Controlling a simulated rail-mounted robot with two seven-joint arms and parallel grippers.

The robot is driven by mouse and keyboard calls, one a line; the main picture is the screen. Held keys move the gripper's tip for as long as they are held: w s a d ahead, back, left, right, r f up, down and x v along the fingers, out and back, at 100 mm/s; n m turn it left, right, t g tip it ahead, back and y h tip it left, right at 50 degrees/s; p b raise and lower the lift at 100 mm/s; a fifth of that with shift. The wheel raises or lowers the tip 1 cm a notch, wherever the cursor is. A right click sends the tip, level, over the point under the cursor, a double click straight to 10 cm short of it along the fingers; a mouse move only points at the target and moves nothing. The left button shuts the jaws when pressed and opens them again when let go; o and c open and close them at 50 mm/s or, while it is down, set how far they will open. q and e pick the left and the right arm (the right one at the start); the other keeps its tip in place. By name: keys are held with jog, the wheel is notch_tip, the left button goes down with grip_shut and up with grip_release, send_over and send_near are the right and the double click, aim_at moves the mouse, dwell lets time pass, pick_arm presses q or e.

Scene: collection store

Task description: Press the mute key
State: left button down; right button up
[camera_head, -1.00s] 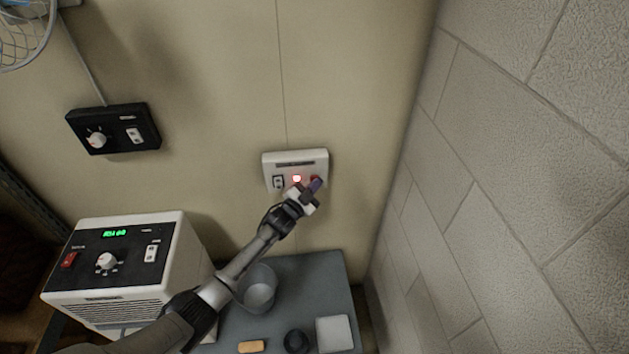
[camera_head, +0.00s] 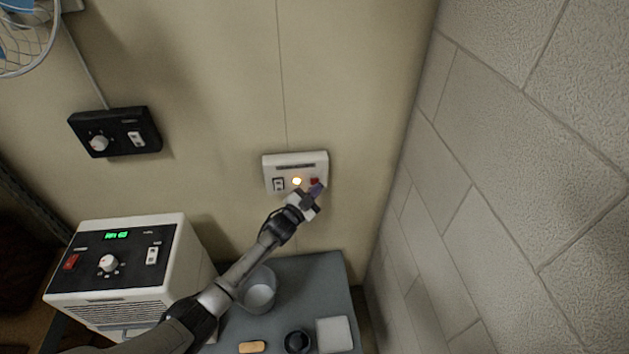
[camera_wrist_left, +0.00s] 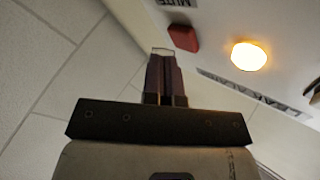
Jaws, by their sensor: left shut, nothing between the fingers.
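The white wall panel (camera_head: 295,162) hangs on the beige wall. It carries a switch at left, a lit amber lamp (camera_head: 297,181) in the middle and the red mute key (camera_head: 315,181) at right. In the left wrist view the red key (camera_wrist_left: 183,38) sits below the word MUTE, beside the glowing lamp (camera_wrist_left: 249,55). My left gripper (camera_head: 318,188) is shut and empty, its tips just below the key in the head view. In the wrist view the fingertips (camera_wrist_left: 163,52) are close beside the key; I cannot tell whether they touch. My right gripper is not in view.
A white unit with a green display (camera_head: 117,236) stands at lower left. A black control box (camera_head: 115,131) is on the wall. A grey table below holds a pale cup (camera_head: 258,290), a dark round object (camera_head: 297,341) and a white square piece (camera_head: 334,334). A block wall rises at right.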

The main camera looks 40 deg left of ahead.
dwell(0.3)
pick_arm(q)
jog(key=s+d+p, duration=0.3)
jog(key=shift+s+d, duration=0.3)
jog(key=shift+d, duration=0.1)
dwell(1.0)
